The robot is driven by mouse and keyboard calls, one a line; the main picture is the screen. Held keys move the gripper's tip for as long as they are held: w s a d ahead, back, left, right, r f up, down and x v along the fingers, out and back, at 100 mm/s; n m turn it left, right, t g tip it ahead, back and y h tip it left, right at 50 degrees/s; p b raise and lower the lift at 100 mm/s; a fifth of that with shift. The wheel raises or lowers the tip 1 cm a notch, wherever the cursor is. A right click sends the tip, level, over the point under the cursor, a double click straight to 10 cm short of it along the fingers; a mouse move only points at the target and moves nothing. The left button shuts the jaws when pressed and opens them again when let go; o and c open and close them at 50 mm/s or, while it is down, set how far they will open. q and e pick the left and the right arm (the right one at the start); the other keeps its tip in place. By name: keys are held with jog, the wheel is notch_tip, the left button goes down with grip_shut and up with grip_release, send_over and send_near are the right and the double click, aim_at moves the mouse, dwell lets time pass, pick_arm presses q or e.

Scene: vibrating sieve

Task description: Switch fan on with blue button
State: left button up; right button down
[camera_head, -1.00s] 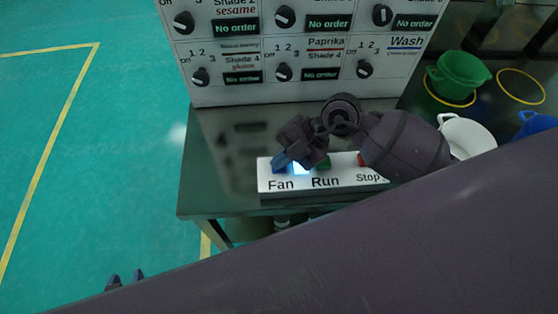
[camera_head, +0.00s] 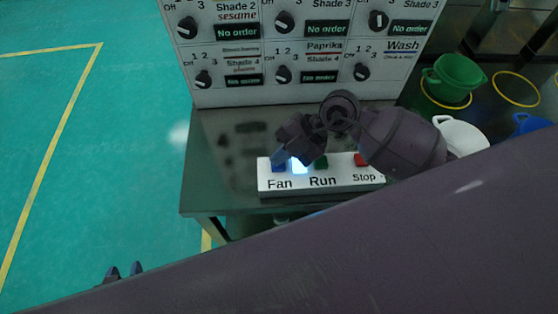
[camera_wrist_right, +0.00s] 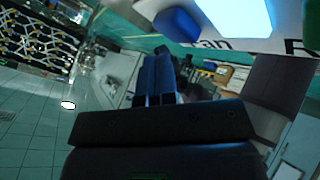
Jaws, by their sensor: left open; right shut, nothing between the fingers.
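A white control box (camera_head: 330,183) labelled Fan, Run and Stop sits on the dark table. Its blue button (camera_head: 279,168) is at the left end, above the word Fan. Beside it a button glows bright bluish white (camera_head: 299,167). The blue button (camera_wrist_right: 178,25) and the glowing button (camera_wrist_right: 235,14) also show at the top of the right wrist view. My right gripper (camera_head: 281,157) is shut and empty, its tips close to the blue button; contact cannot be told. Its fingers (camera_wrist_right: 158,75) point towards the box. My left gripper (camera_head: 124,269) is open over the floor at lower left.
A green button (camera_head: 321,161) and a red button (camera_head: 361,160) are further right on the box. A panel with several knobs (camera_head: 310,45) stands behind. Green (camera_head: 458,74) and white (camera_head: 462,135) cups stand at right. My arm crosses the foreground.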

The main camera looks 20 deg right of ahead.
aim_at(280, 165)
pick_arm(q)
jog(key=shift+w+d+r, duration=0.1)
jog(key=shift+w+r, duration=0.15)
pick_arm(e)
jog(key=shift+r, duration=0.1)
jog(key=shift+r+p, duration=2.5)
jog(key=shift+r, duration=0.05)
pick_arm(q)
notch_tip(280, 165, up, 7)
jog(key=w+t, duration=0.1)
jog(key=shift+w, duration=0.25)
pick_arm(e)
jog(key=shift+f, duration=0.1)
